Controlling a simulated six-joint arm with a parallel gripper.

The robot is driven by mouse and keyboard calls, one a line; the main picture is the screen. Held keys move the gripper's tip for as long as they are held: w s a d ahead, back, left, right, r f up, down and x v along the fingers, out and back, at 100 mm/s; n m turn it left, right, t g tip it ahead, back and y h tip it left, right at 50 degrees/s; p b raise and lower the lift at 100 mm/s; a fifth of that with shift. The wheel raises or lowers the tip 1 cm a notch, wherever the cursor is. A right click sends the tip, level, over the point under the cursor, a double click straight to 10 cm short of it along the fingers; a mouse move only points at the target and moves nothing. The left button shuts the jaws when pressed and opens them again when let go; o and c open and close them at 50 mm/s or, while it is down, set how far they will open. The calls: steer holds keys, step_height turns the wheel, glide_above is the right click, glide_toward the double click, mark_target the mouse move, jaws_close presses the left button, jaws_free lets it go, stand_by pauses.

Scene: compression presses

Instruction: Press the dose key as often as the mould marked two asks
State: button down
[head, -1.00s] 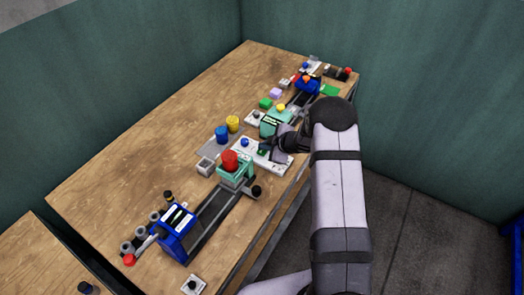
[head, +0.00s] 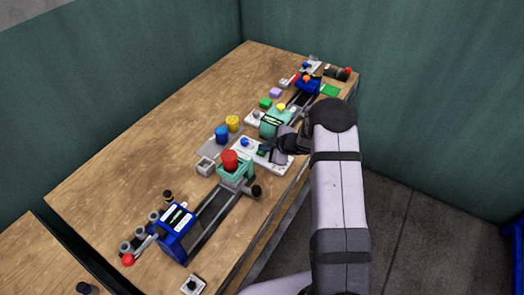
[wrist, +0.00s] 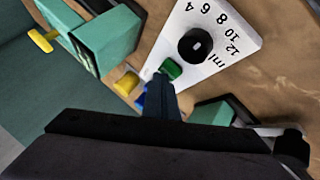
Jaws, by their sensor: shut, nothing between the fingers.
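My gripper (wrist: 160,84) is shut and empty, with its tips at a green key (wrist: 171,68) at the edge of a white panel (wrist: 225,45). I cannot tell whether the tips touch or press the key, or whether it is the dose key. The panel has a black knob (wrist: 196,45) and a scale from 4 to 12 ml. In the head view the white panel (head: 276,165) lies mid-table, with my gripper (head: 264,153) over it. No mould marked two can be made out; the markings are too small.
A teal press (head: 236,175) with a red top stands nearer, on rails. A blue block (head: 176,236) sits at the rails' near end. A blue cylinder (head: 222,135) and yellow cylinder (head: 233,123) stand behind the panel.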

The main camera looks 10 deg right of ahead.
stand_by(0.5)
steer(key=shift+r+p, duration=0.85)
steer(key=shift+p, duration=0.15)
steer(key=shift+r+p, duration=2.35)
steer(key=shift+r, duration=0.15)
stand_by(0.6)
step_height(320, 180, up, 4)
steer(key=p, duration=0.4)
steer(key=shift+f, duration=0.1)
steer(key=shift+f, duration=0.1)
steer(key=b, duration=0.8)
glide_above(264, 153)
step_height(264, 153, down, 9)
steer(key=shift+r, duration=0.2)
